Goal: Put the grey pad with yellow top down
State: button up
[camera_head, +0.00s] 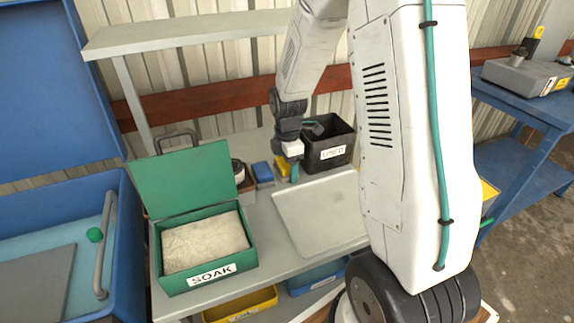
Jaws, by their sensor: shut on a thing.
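My gripper (293,172) is over the back of the grey bench, in front of the black bin. Its teal fingertips point down and are shut. The yellow-topped pad (282,163) shows as a small yellow patch at the left of the fingers; its grey part is hidden or too small to make out. The pad is low, close to the bench top, but I cannot tell whether it touches it.
A blue pad (263,173) lies just left. A black bin (328,155) stands behind the gripper. A flat grey board (318,212) lies in front. An open green SOAK box (206,276) holds a pale slab. A blue chest (100,190) stands at left.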

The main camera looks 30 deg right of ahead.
jog(key=shift+s+a+f, duration=0.1)
jog(key=shift+s+f, duration=0.15)
jog(key=shift+f, duration=0.25)
jog(key=o, duration=0.9)
jog(key=shift+o, duration=0.2)
jog(key=r, duration=1.2)
jog(key=shift+w, duration=0.3)
jog(key=s+a+r+m, duration=0.4)
jog(key=s+r, duration=0.1)
jog(key=s, duration=0.2)
jog(key=s+a+r+m, duration=0.4)
jog(key=s+r, duration=0.2)
jog(key=s, duration=0.1)
jog(key=s+a+m+t, duration=0.1)
jog(key=s+a+m, duration=0.2)
jog(key=s+m, duration=0.4)
jog(key=s+r, duration=0.1)
jog(key=s, duration=0.4)
jog(key=shift+s+m, duration=0.3)
jog(key=shift+a, duration=0.1)
